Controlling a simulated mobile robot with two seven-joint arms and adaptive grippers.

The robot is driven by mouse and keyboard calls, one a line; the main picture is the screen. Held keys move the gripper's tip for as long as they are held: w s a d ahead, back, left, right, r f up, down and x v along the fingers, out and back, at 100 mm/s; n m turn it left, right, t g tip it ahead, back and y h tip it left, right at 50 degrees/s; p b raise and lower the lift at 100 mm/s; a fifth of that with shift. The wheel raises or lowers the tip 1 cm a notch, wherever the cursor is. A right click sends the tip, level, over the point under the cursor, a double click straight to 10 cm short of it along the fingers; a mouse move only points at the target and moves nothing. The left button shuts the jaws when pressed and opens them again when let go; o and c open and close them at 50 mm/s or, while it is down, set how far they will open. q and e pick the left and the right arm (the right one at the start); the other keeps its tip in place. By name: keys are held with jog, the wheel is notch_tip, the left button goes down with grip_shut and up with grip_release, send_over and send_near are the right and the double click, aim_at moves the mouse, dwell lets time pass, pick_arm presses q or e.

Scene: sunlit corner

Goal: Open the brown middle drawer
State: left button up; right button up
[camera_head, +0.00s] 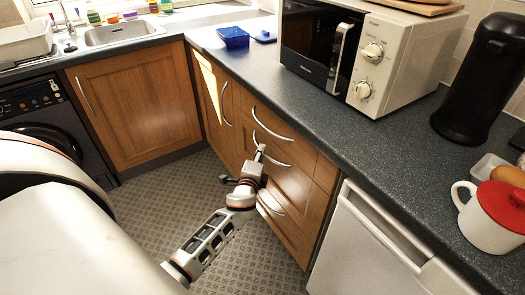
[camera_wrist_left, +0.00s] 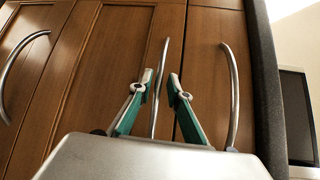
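The brown middle drawer (camera_head: 290,178) is in a wooden drawer unit under the dark worktop. Its front looks flush with the others, so it appears closed. Its curved metal handle (camera_head: 272,136) is partly behind my left gripper (camera_head: 254,163). In the left wrist view the middle handle (camera_wrist_left: 157,100) runs between the two green-and-grey fingers of my left gripper (camera_wrist_left: 162,84). The fingers are open, one on each side of the handle, with visible gaps. The palm hides the handle's lower end. My right gripper is not in view.
A top drawer handle (camera_wrist_left: 233,90) and a lower drawer handle (camera_wrist_left: 20,65) flank the middle one. A white appliance (camera_head: 375,250) stands right of the drawers. A microwave (camera_head: 370,55) and a red-lidded mug (camera_head: 490,215) stand on the worktop. Patterned floor (camera_head: 150,205) is clear at left.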

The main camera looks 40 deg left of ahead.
pick_arm(q)
jog(key=shift+x, duration=1.3)
grip_shut()
